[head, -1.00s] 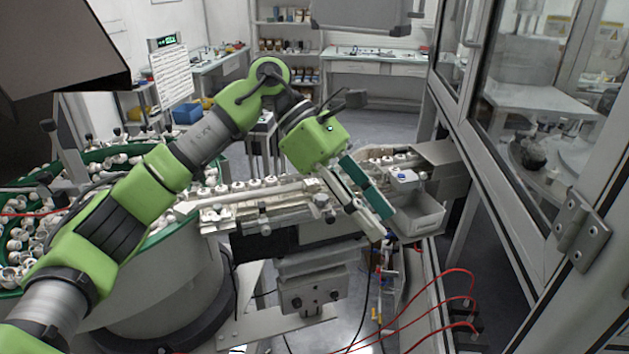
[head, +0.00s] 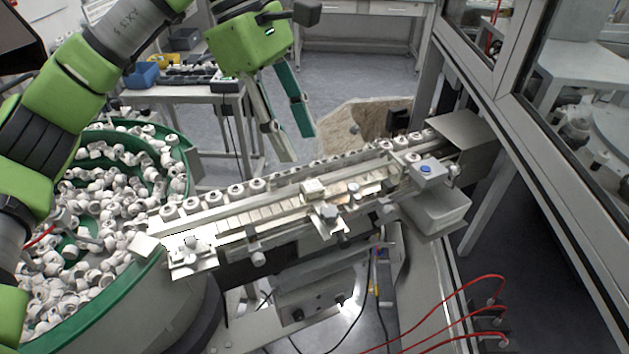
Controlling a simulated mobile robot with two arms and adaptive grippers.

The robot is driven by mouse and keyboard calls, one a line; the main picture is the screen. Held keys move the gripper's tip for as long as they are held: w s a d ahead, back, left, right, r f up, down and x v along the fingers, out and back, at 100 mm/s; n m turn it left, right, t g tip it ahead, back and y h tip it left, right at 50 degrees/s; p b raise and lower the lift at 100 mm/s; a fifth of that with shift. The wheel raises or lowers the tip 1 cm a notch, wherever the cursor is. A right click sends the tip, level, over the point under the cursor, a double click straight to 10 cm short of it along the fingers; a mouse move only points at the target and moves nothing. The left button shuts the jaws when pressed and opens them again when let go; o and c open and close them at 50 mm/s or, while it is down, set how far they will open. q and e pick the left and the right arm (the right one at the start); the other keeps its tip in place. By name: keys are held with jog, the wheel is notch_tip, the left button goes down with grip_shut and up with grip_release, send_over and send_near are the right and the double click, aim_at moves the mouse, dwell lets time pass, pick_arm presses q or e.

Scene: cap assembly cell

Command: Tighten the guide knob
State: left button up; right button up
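The guide rail (head: 250,217) runs slanting across the middle of the head view. Several small knobs sit along its front side. One dark-ended knob (head: 342,238) sticks out near the middle, below a grey clamp block (head: 327,212); a pale round knob (head: 258,259) sits further left. I cannot tell which is the guide knob, or how tight any is. My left gripper (head: 297,146) is open and empty, its two long fingers pointing down. In the picture it lies above the rail, clear of these knobs. My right gripper is not in view.
A green-rimmed feeder bowl (head: 187,165) full of white caps stands at the left. Caps line the rail's back track. A box with a blue button (head: 426,169) and a grey bin (head: 440,212) are at the right. Red hoses (head: 468,282) curve at the lower right, beside a framed glass enclosure.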

pick_arm(q)
jog(key=p, duration=0.4)
send_near(328, 209)
jog(key=x, duration=0.8)
jog(key=shift+s, duration=0.1)
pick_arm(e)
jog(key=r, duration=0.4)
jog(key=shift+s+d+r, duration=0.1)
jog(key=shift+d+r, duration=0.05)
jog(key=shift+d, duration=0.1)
pick_arm(q)
jog(key=shift+c, duration=0.3)
